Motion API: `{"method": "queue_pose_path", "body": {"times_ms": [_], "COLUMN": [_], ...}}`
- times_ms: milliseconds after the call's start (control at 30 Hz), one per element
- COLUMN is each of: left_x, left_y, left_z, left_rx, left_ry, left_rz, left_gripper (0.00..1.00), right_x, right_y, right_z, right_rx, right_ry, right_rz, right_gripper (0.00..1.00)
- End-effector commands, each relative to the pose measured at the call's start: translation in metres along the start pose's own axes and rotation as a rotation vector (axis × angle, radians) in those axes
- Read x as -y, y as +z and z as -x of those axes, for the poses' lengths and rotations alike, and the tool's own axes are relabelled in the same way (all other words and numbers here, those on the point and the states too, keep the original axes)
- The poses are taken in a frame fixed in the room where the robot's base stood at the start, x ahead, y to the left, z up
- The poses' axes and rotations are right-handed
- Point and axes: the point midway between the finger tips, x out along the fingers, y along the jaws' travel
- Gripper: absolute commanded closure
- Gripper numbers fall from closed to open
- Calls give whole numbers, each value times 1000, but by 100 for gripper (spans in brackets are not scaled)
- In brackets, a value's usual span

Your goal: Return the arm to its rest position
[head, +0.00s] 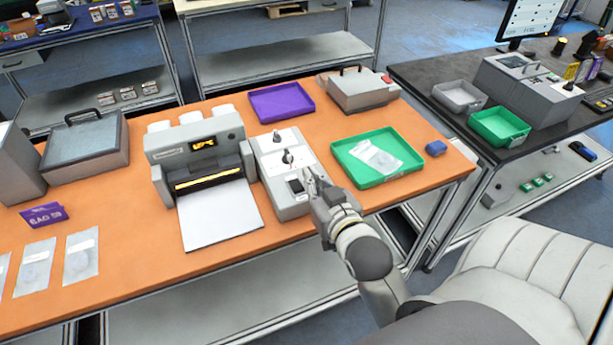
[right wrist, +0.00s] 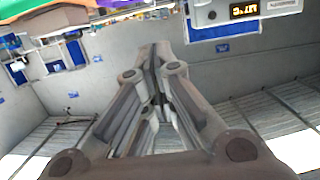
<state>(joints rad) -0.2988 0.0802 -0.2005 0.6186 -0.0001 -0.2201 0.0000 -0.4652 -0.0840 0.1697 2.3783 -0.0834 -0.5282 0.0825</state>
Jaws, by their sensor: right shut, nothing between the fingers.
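My right gripper (head: 318,183) is over the orange table (head: 110,255), at the front right corner of a grey device (head: 284,174) with knobs and a small dark screen. It is shut and empty. In the right wrist view its fingers (right wrist: 155,60) meet, with nothing between them. I cannot tell whether it touches the device. My right arm comes in from the lower right of the head view. My left gripper is not in view.
Right of the gripper, a green tray (head: 345,160) holds a clear bag (head: 376,157). A printer-like machine (head: 198,155) stands left of the device. A purple tray (head: 281,102) and a grey box (head: 357,92) are behind. A dark table (head: 430,78) with trays stands at right.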

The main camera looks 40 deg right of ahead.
Motion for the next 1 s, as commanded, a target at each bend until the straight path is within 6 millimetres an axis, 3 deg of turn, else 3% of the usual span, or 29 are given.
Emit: {"method": "queue_pose_path", "body": {"times_ms": [767, 867, 1000], "left_x": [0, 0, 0], "left_y": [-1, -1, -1], "left_z": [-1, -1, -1], "left_rx": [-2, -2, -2], "left_ry": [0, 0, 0], "left_rz": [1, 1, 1], "left_gripper": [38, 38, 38], "right_x": [2, 10, 30], "right_y": [2, 18, 65], "right_z": [7, 10, 26], "right_rx": [18, 93, 310], "right_ry": [-5, -27, -90], "right_rz": [3, 15, 61], "right_gripper": [100, 100, 100]}}
